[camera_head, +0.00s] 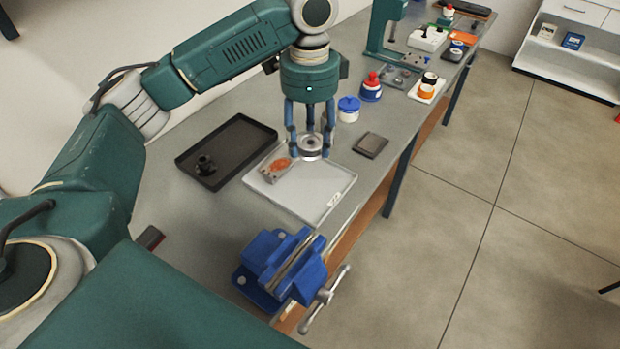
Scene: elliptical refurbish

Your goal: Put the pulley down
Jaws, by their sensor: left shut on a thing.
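The pulley (311,142) is a small round grey metal piece with a pale centre. My left gripper (309,153) points down with its blue fingers shut around the pulley, over the far part of the white tray (311,192). I cannot tell whether the pulley touches the tray or hangs just above it. A part with an orange-brown top (277,168) lies in the tray's left corner. My right gripper is not in view.
A black tray (228,136) with a dark part stands to the left. A blue vise (279,267) is at the near edge. The white tray's middle is free.

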